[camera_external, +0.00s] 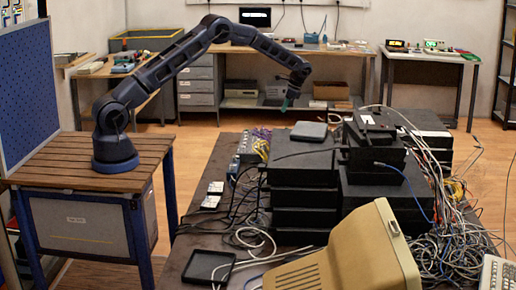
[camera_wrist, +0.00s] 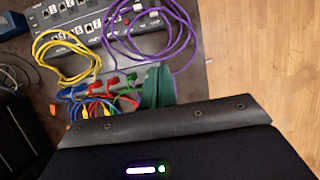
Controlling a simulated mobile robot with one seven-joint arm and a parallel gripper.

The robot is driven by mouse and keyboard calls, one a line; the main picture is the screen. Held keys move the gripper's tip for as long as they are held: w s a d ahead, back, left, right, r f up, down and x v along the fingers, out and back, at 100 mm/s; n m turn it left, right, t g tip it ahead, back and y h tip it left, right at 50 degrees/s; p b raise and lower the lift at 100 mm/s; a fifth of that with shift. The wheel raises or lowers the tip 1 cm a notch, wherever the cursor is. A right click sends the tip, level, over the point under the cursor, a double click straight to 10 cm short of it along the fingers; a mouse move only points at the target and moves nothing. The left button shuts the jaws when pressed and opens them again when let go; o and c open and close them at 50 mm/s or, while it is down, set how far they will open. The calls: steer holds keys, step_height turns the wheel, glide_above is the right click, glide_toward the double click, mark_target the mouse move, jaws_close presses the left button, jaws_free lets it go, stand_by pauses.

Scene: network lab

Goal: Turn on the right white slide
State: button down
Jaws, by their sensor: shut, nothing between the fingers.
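My gripper (camera_external: 286,104) hangs from the outstretched arm above the far end of the dark table, well above its surface. Its green fingers (camera_wrist: 158,88) show in the wrist view, closed together with nothing held. Two small pale plates with white parts lie at the table's left side, a farther plate (camera_external: 215,187) and a nearer plate (camera_external: 209,202). They may carry the white slides, but are too small to make out which way any slide is set. My gripper is far from both plates, farther back and to their right. I cannot make out the plates in the wrist view.
Stacked black boxes (camera_external: 303,190) and a beige monitor (camera_external: 345,255) crowd the table. Grey multi-socket units (camera_wrist: 75,14), a yellow cable (camera_wrist: 68,52) and a purple cable (camera_wrist: 185,42) lie below my gripper. A black tray (camera_external: 208,267) lies at the near left.

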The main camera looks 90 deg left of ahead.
mark_target(264, 131)
stand_by(0.3)
steer(key=x, duration=0.9)
steer(key=shift+s+f, duration=0.1)
steer(key=shift+f, duration=0.3)
steer(key=s, duration=0.3)
steer(key=shift+s, duration=0.55)
steer(key=shift+s, duration=0.1)
steer(key=shift+s+f, duration=0.1)
steer(key=shift+s, duration=0.95)
